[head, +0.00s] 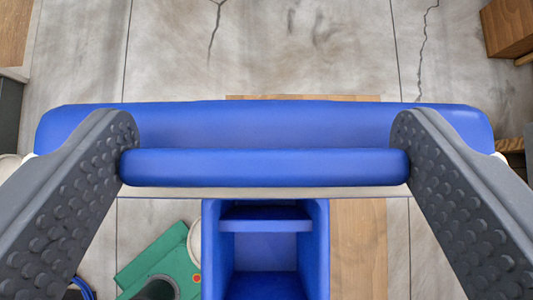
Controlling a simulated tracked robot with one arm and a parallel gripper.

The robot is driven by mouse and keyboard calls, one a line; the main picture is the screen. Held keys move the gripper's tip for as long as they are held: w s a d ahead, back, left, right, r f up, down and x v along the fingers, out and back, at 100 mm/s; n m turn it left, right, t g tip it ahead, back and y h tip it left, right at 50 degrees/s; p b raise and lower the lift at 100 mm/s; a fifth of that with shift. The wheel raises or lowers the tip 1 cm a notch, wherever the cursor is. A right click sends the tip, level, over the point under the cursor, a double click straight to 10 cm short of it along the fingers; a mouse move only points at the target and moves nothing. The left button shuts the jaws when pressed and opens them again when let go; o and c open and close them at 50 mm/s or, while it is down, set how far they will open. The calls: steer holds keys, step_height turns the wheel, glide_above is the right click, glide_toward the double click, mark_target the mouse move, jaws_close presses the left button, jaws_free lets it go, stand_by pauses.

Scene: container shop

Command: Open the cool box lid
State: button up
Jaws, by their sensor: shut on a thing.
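A long blue bar (265,168), which looks like the cool box lid's handle, spans the middle of the head view. Behind it is a wider blue panel with rounded ends (265,122), which looks like the lid seen nearly edge-on, with a pale strip below. My gripper (265,160) has its two grey studded fingers at the bar's two ends, shut on it. Below in the picture, a blue box (209,250) shows an open inside with a ledge. I cannot tell whether it belongs to the lid; the join is hidden.
A green flat thing (150,255) lies on the grey cracked floor (300,45) at lower left, by a dark round thing (158,290). A wooden board (358,245) is right of the blue box. Wooden furniture (510,28) stands at upper right. Floor at the top is clear.

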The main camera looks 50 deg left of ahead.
steer(key=shift+a+f, duration=0.1)
steer(key=shift+f, duration=0.05)
steer(key=o, duration=1.3)
steer(key=shift+w, duration=0.1)
steer(key=p+v, duration=0.2)
steer(key=v, duration=1.1)
steer(key=shift+d+r, duration=0.25)
steer(key=s+f+m+t+h+b, duration=0.1)
steer(key=s+m+t+h+b, duration=0.1)
steer(key=s+b, duration=0.5)
steer(key=s+d+f+m+t+h+b, duration=0.1)
steer(key=s+m+t+h+b, duration=0.1)
steer(key=s+m+t+b, duration=0.2)
steer(key=s+d+m+t+h+b, duration=0.1)
steer(key=s+m+t+h+b, duration=0.1)
steer(key=s+b, duration=0.8)
steer(key=shift+s+f+m+t+h, duration=0.2)
steer(key=shift+s+m+t, duration=0.2)
steer(key=shift+s, duration=0.6)
steer(key=shift+s+f+m+t+h, duration=0.25)
steer(key=shift+s+m, duration=0.25)
steer(key=shift+s, duration=0.55)
